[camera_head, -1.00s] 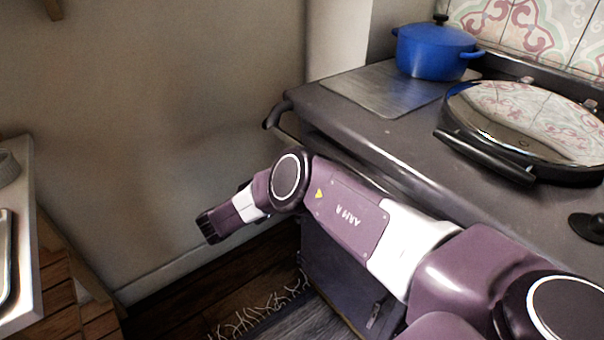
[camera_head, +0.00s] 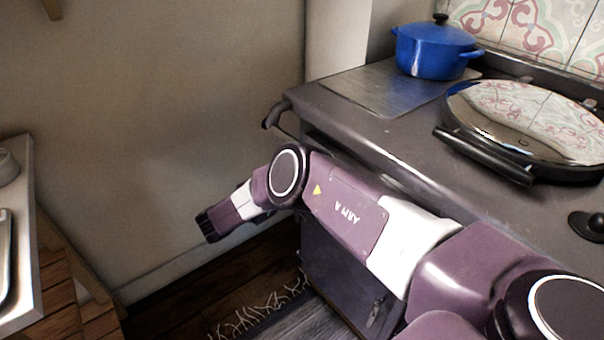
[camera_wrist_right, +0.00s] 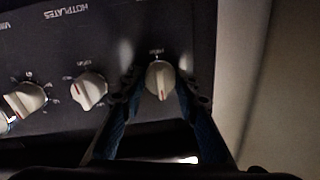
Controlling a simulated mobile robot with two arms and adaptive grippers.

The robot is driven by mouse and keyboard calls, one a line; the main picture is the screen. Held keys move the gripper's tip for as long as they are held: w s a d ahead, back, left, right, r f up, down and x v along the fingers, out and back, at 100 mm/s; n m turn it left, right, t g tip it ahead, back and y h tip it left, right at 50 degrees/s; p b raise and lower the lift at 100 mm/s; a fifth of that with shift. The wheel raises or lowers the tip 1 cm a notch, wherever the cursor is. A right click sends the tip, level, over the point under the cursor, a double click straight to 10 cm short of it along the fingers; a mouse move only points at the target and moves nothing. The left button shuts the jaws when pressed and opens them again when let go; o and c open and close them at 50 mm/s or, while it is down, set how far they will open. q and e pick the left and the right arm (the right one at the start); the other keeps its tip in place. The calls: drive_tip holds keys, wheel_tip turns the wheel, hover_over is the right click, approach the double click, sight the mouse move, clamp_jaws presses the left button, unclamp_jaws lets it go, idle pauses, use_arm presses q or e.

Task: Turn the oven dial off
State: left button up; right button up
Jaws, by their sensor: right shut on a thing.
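In the right wrist view a dark control panel (camera_wrist_right: 130,40) appears upside down, with a row of white dials. The rightmost dial (camera_wrist_right: 160,72) sits between the two blue fingers of my right gripper (camera_wrist_right: 160,92), which is shut on it. A red mark on this dial points down in the picture. Its small label is too blurred to read. A second dial (camera_wrist_right: 90,90) and a third dial (camera_wrist_right: 26,98) are to its left. My left gripper is not in view.
A blue pot (camera_head: 436,52) stands on a metal plate (camera_head: 370,92) on the stove top. A round shiny lid (camera_head: 530,115) with a black handle is at right. A counter (camera_head: 25,270) stands at left. A fringed rug (camera_head: 262,315) lies on the floor.

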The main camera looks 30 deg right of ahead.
drive_tip(key=o, duration=1.1)
drive_tip(key=shift+o, duration=0.2)
drive_tip(key=s+a, duration=0.1)
drive_tip(key=a, duration=1.1)
drive_tip(key=shift+s, duration=0.35)
